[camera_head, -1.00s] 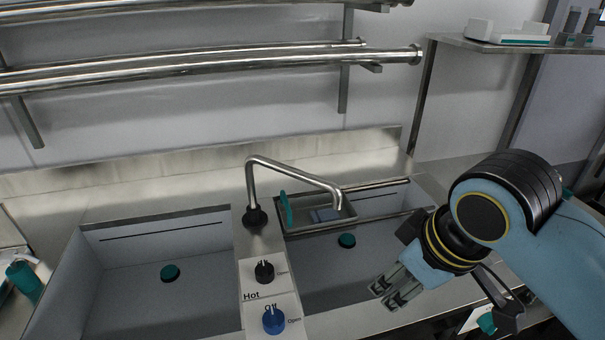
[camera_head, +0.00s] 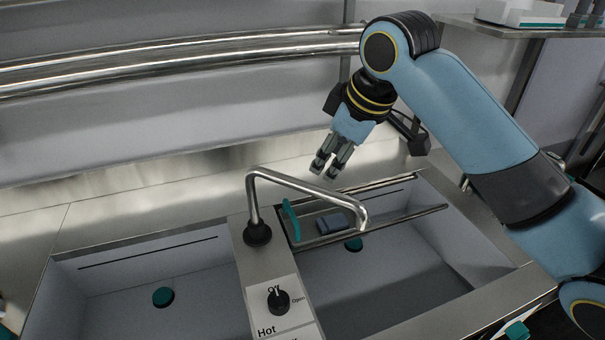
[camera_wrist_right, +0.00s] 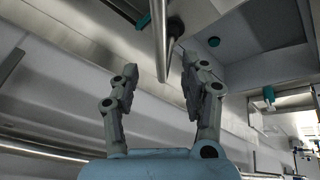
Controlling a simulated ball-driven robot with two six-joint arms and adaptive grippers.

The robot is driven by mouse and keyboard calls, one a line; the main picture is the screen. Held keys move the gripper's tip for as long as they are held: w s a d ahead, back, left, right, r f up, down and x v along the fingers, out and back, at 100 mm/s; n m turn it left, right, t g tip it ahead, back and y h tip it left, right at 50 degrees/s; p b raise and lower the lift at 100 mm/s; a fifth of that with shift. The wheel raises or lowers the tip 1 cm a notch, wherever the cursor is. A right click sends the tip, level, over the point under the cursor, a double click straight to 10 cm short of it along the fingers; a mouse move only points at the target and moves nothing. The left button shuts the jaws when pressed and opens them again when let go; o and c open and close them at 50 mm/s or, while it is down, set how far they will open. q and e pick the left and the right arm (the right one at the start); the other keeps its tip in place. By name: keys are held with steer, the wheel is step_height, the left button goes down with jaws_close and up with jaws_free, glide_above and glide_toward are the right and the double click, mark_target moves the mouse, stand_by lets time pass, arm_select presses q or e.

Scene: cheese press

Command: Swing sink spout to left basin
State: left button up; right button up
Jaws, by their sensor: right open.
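The steel sink spout (camera_head: 305,184) rises from a black base between the basins and reaches right, its tip over the right basin (camera_head: 385,290). The left basin (camera_head: 125,300) has a dark green drain plug in it. My right gripper (camera_head: 327,168) is open and empty, above and behind the spout, near its outer half. In the right wrist view the spout (camera_wrist_right: 159,40) appears between the open fingers of the right gripper (camera_wrist_right: 150,92), beyond their tips; contact does not show. My left gripper is not in view.
A tray (camera_head: 290,235) holding a grey-blue block and a green item sits at the back of the right basin, under the spout. A black knob (camera_head: 278,301) is in front of the spout base. Steel pipes (camera_head: 180,62) run along the wall behind.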

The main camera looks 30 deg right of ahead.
mark_target(315, 187)
steer(key=x, duration=0.5)
steer(key=shift+f+p, duration=0.3)
steer(key=x, duration=0.4)
steer(key=shift+w+f+p, duration=0.2)
steer(key=shift+w+p, duration=0.1)
steer(key=shift+f, duration=0.1)
steer(key=shift+c, duration=1.4)
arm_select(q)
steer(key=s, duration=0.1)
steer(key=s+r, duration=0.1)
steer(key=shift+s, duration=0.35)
arm_select(e)
jaws_close()
